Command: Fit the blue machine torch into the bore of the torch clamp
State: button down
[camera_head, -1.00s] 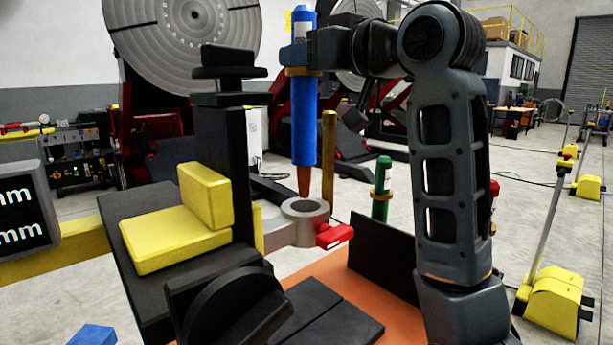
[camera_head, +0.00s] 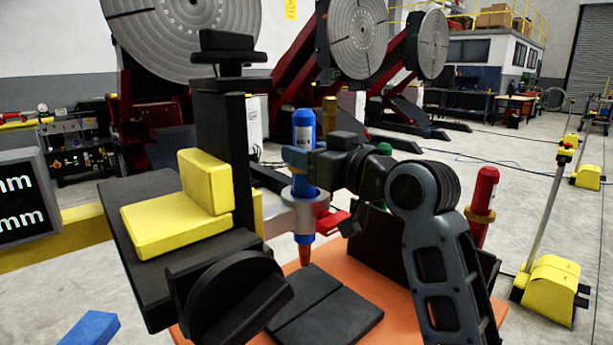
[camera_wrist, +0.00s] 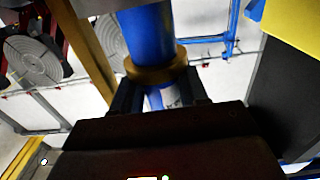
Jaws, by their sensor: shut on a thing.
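The blue machine torch (camera_head: 303,178) stands upright in the head view. Its lower part passes down through the grey ring of the torch clamp (camera_head: 308,212), and its copper-coloured tip (camera_head: 305,255) shows below the ring. The clamp's red lever (camera_head: 331,223) sticks out to the right of the ring. My gripper (camera_head: 300,158) is shut on the torch's upper body, a little above the ring. In the wrist view, the fingers (camera_wrist: 158,95) close around the torch (camera_wrist: 147,32) next to its brass collar (camera_wrist: 157,70). The ring is not clearly seen there.
A black column (camera_head: 223,150) with yellow blocks (camera_head: 178,224) stands left of the clamp. A red torch (camera_head: 484,190) stands in the orange-based stand at right, and a green one (camera_head: 384,149) is mostly hidden behind my wrist. A brass post (camera_head: 329,115) rises behind the clamp.

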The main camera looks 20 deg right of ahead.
jog(key=shift+f, duration=1.95)
jog(key=c, duration=0.8)
grip_release()
jog(key=shift+c, duration=0.2)
jog(key=b+v, duration=0.1)
jog(key=v, duration=1.1)
jog(key=shift+b, duration=0.4)
jog(key=shift+f, duration=0.15)
